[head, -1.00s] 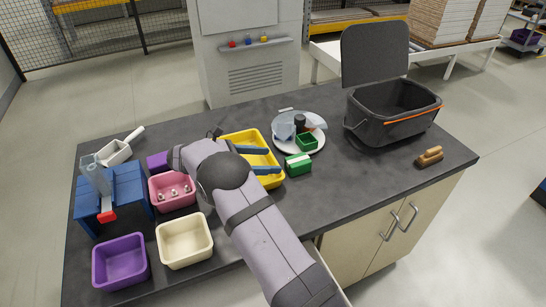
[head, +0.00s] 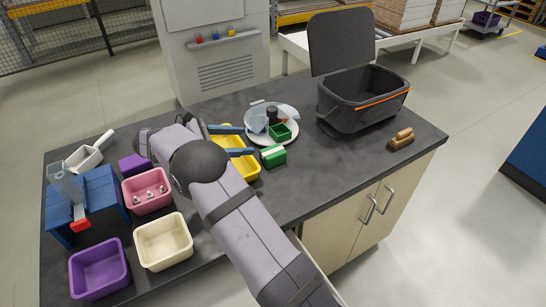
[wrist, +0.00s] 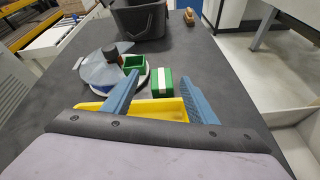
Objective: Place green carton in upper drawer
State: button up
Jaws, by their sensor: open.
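The green carton (head: 273,156), a small green box with a white band, stands on the dark worktop just right of the yellow tray. It also shows in the wrist view (wrist: 162,84), beyond and between my fingers. My gripper (head: 249,141) has two blue fingers, spread apart and empty, over the yellow tray and pointing toward the carton. The fingers also show in the wrist view (wrist: 161,76). A pale edge (head: 312,258) beside my arm at the bench front may be an open drawer; my arm hides most of it.
The yellow tray (head: 245,168) lies under my gripper. A white plate (head: 289,138) with a green tub and other items is behind the carton. A black bin (head: 350,115) stands at right, near a brown brush (head: 401,140). Pink, cream and purple bins are left. The worktop right of the carton is clear.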

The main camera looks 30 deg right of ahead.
jog(key=d+m+b, duration=0.1)
jog(key=m, duration=0.8)
jog(key=d+m+b, duration=0.1)
jog(key=m+b, duration=0.1)
jog(key=m, duration=0.8)
jog(key=d+m+b, duration=0.1)
jog(key=d+m, duration=0.1)
jog(key=m, duration=0.7)
jog(key=shift+f+m, duration=0.1)
jog(key=shift+m, duration=0.2)
jog(key=m+b, duration=0.1)
jog(key=m, duration=0.4)
send_near(272, 152)
jog(key=d+f, duration=0.2)
jog(key=d, duration=0.1)
jog(key=shift+w+y, duration=0.1)
jog(key=shift+y, duration=0.2)
jog(key=shift+p+x, duration=0.45)
jog(key=shift+x, duration=0.55)
jog(key=shift+d+f+p, duration=0.2)
jog(key=shift+d+p, duration=0.3)
jog(key=shift+d, duration=0.45)
jog(key=shift+d+f+p, duration=0.15)
jog(key=shift+d+p, duration=0.3)
jog(key=shift+d, duration=0.45)
jog(key=shift+x, duration=0.8)
jog(key=c, duration=0.9)
jog(key=shift+a, duration=0.1)
jog(key=shift+c, duration=0.2)
